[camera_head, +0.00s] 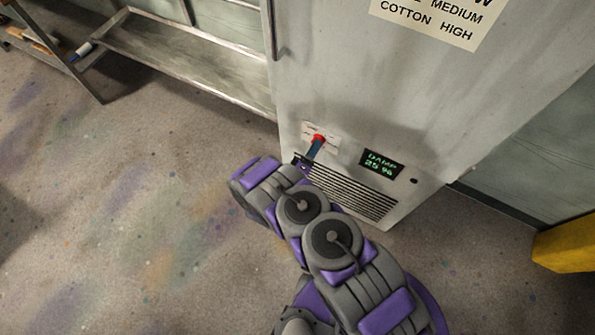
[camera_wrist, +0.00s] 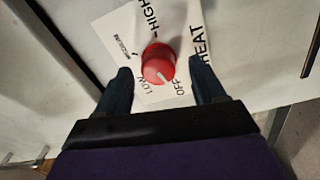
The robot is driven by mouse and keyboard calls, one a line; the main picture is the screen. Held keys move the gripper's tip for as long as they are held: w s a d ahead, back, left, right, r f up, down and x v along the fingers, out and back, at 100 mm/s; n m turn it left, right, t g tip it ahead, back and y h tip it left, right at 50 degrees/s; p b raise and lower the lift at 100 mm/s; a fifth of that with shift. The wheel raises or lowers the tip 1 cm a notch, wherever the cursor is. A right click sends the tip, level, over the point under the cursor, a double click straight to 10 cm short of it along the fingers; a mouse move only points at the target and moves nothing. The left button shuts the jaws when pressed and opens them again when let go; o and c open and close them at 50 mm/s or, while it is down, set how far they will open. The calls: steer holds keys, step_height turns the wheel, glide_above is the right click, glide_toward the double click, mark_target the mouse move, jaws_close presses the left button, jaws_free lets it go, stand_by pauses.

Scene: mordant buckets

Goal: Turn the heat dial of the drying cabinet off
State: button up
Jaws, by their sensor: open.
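The heat dial is a red round knob (camera_wrist: 158,63) with a white pointer mark, on a white label plate (camera_wrist: 185,25) printed HEAT, HIGH, MEDIUM, LOW and OFF. In the wrist view the mark sits at the knob's lower edge, near the OFF lettering. My gripper (camera_wrist: 161,66) is open, one dark finger on each side of the knob with a visible gap to both. In the head view the red dial (camera_head: 319,138) shows at my gripper's tip (camera_head: 315,148), low on the front of the grey drying cabinet (camera_head: 330,85). Whether the fingertips reach the knob's depth is unclear.
A display (camera_head: 381,165) reading DAMP 25 % is right of the dial, above a dark vent grille (camera_head: 350,190). A metal shelf rack (camera_head: 185,55) stands left of the cabinet. A yellow object (camera_head: 567,245) is at the right edge. The floor at left is clear.

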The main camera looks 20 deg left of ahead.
steer(key=s+a+p, duration=0.1)
steer(key=s+p, duration=0.2)
steer(key=s, duration=1.2)
steer(key=shift+s+a+f+p, duration=0.3)
steer(key=shift+a+p, duration=0.05)
steer(key=shift+a, duration=0.05)
